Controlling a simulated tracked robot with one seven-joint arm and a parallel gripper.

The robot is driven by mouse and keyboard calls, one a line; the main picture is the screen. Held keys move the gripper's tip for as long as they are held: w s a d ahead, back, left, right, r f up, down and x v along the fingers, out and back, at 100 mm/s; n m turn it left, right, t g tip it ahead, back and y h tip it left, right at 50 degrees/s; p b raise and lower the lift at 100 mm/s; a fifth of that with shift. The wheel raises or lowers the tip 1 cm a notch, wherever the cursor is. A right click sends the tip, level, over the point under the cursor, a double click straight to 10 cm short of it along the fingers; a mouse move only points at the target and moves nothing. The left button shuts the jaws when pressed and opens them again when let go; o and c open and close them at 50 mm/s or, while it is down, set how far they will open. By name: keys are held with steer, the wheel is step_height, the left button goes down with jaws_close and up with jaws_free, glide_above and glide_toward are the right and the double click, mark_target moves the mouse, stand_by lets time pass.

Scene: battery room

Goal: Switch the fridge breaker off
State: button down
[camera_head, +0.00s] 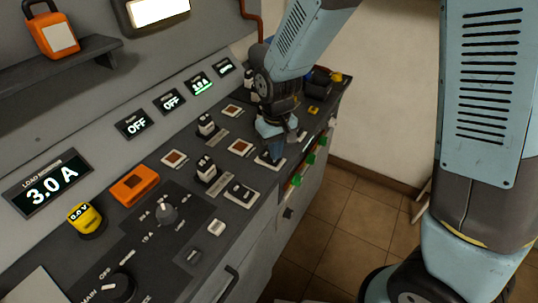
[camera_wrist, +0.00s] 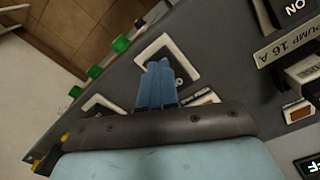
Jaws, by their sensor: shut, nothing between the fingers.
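My gripper (camera_head: 270,158) points down at the panel, fingers shut and empty. In the head view its tips overlap a white-framed switch (camera_head: 283,162); I cannot tell whether they touch it. In the wrist view the blue fingertips (camera_wrist: 158,68) lie across the inner corner of a white frame (camera_wrist: 175,45) and hide part of it. No label naming the fridge is readable. Black-and-white breakers (camera_head: 207,125) and (camera_head: 207,170) stand left of the gripper. A breaker labelled PUMP 16 A (camera_wrist: 305,70) shows at the right of the wrist view.
An orange block (camera_head: 135,186), a yellow 0.0 V gauge (camera_head: 86,217) and a rotary knob (camera_head: 166,212) stand left. Green pieces (camera_head: 296,180) line the front edge.

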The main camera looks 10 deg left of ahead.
steer(key=shift+r, duration=3.45)
steer(key=shift+r, duration=0.1)
steer(key=w+d+r+m+t, duration=0.1)
steer(key=d+r+m, duration=0.1)
steer(key=d+r, duration=0.65)
steer(key=s+d+r+m+t, duration=0.1)
steer(key=s+d+r+m, duration=0.1)
steer(key=d, duration=0.5)
steer(key=s+d+r+m+t, duration=0.1)
steer(key=s+d+r+t, duration=0.1)
steer(key=s+d+r, duration=0.3)
steer(key=s+d+r+m+t, duration=0.1)
steer(key=s+d+r+m, duration=0.1)
steer(key=s+d, duration=0.3)
steer(key=d+r, duration=0.1)
steer(key=d, duration=0.3)
steer(key=shift+d+r+m+t, duration=0.3)
steer(key=shift+d+r, duration=0.05)
steer(key=shift+r, duration=0.05)
